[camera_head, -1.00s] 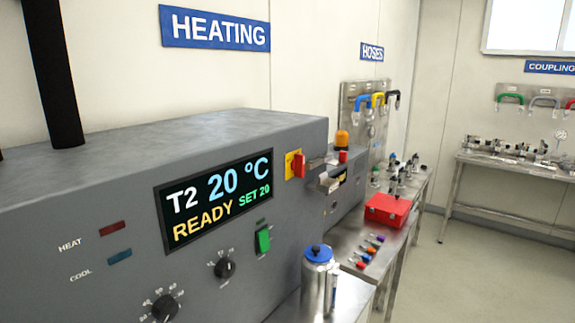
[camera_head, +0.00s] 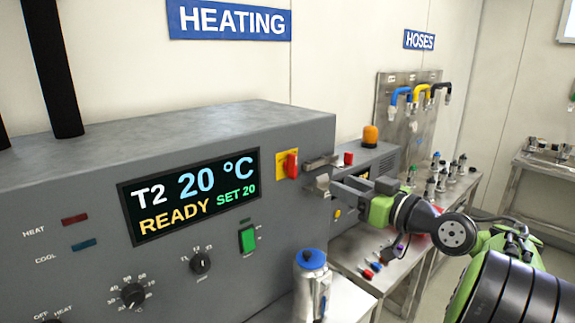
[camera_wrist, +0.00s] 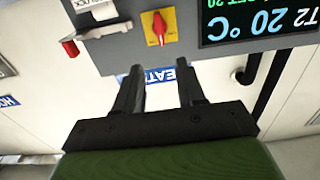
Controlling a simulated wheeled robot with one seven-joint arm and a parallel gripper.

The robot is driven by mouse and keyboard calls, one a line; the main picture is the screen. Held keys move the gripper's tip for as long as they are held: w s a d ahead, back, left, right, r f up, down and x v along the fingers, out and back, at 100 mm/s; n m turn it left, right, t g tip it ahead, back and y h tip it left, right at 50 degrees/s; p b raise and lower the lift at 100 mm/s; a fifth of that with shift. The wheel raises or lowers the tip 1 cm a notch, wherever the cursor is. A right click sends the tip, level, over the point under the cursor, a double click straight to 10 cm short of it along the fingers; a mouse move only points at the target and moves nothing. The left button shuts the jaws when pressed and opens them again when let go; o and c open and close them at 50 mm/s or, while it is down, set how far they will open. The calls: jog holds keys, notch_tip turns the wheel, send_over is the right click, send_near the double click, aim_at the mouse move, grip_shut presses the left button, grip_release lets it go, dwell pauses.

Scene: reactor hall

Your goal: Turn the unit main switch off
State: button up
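The main switch is a red handle (camera_head: 292,165) on a yellow plate (camera_head: 281,157), on the grey heating unit's front right of the display. Its handle stands about upright. It also shows in the upside-down wrist view as a red handle (camera_wrist: 159,27), beyond the fingertips. My gripper (camera_head: 342,190) is right of and below the switch in the head view, apart from it. In the wrist view the two dark fingers of my gripper (camera_wrist: 160,72) are spread with nothing between them. The display (camera_head: 190,194) reads T2 20 °C, READY, SET 20.
Metal brackets (camera_head: 320,186) stick out close right of the switch, near a red button (camera_head: 348,158). An orange lamp (camera_head: 370,136) stands behind. A green rocker (camera_head: 247,239) and black knobs are lower left. A blue-lidded metal flask (camera_head: 311,285) stands in front.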

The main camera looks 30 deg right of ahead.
aim_at(296, 166)
jog(key=w+p, duration=0.1)
jog(key=w, duration=0.4)
jog(key=w+a+p, duration=0.1)
jog(key=w, duration=0.4)
jog(key=w+a+p, duration=0.1)
jog(key=w+p, duration=0.1)
jog(key=w, duration=0.3)
jog(key=shift+s, duration=0.1)
jog(key=shift+c, duration=0.4)
grip_shut()
